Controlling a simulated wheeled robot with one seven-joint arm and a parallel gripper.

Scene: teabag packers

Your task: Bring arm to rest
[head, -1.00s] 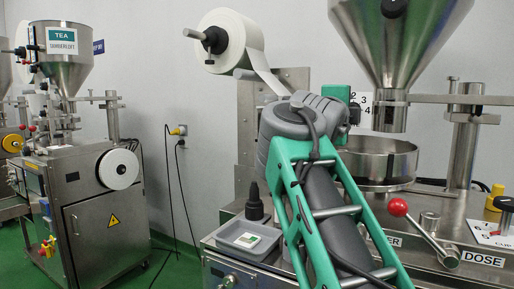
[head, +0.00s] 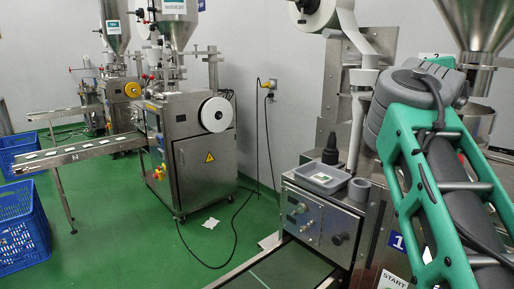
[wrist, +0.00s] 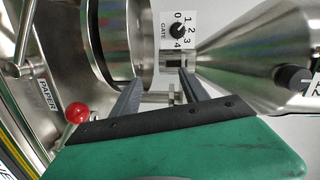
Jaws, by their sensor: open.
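My gripper (wrist: 160,84) shows in the wrist view with its two dark fingers apart and nothing between them. It is in front of the steel machine, near the steel hopper cone (wrist: 232,62) and the gate dial (wrist: 179,30). A round steel bowl or drum (wrist: 118,45) lies just beyond the fingers. In the head view my green and grey arm fills the right side, and the gripper itself is hidden behind it or out of frame.
A red-knobbed lever (wrist: 77,113) is close to the gripper at lower left. A grey tray (head: 321,179) sits on the machine top. A second packing machine (head: 190,155), a conveyor (head: 85,152) and blue crates (head: 20,225) stand left. Green floor (head: 110,235) lies open between them.

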